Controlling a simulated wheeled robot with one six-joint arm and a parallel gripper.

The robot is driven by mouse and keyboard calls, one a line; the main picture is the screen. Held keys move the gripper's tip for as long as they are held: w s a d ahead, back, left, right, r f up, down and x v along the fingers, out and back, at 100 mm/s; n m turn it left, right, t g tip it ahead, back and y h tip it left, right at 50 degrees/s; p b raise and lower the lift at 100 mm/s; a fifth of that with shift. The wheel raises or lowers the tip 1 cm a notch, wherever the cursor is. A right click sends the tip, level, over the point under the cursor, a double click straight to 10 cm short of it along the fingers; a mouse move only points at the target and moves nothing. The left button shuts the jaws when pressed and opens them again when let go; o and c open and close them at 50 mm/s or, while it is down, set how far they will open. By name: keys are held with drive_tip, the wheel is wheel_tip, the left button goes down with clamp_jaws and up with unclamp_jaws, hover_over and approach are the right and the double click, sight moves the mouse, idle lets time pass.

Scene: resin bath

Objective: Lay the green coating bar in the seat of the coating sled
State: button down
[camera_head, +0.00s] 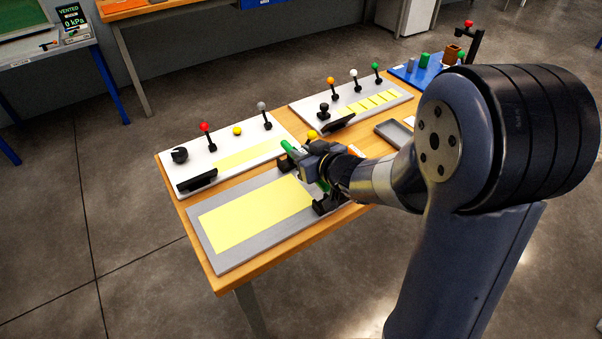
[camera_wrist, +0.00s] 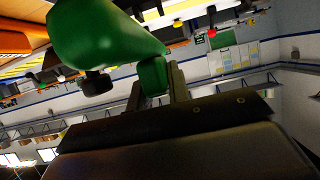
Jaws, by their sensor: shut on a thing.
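The green coating bar (camera_head: 288,146) is in my gripper (camera_head: 300,164), above the far right part of the grey plate. One end sticks out past the far side of the gripper, and a short green stretch shows on the near side. In the wrist view the bar (camera_wrist: 100,35) looms large, with a green part (camera_wrist: 152,76) at the fingers (camera_wrist: 155,85). The black coating sled (camera_head: 326,205) appears to stand at the right end of the plate, below and close to my gripper. My arm and gripper hide much of it, and its seat cannot be made out.
The grey plate (camera_head: 215,262) carries a yellow sheet (camera_head: 255,215). Behind it is a white panel (camera_head: 168,170) with red and grey levers and a black knob. Another lever panel (camera_head: 300,107), a grey tray (camera_head: 392,132) and a blue board (camera_head: 402,73) lie farther back.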

sight(322, 185)
drive_tip(key=shift+f+b, duration=0.4)
drive_tip(key=shift+f, duration=2.3)
drive_tip(key=shift+f, duration=0.2)
drive_tip(key=c, duration=1.3)
unclamp_jaws()
drive_tip(key=shift+r, duration=0.1)
drive_tip(key=shift+r, duration=0.2)
drive_tip(key=p+v, duration=0.1)
drive_tip(key=v, duration=1.1)
drive_tip(key=shift+d+f, duration=0.1)
drive_tip(key=shift+f, duration=0.1)
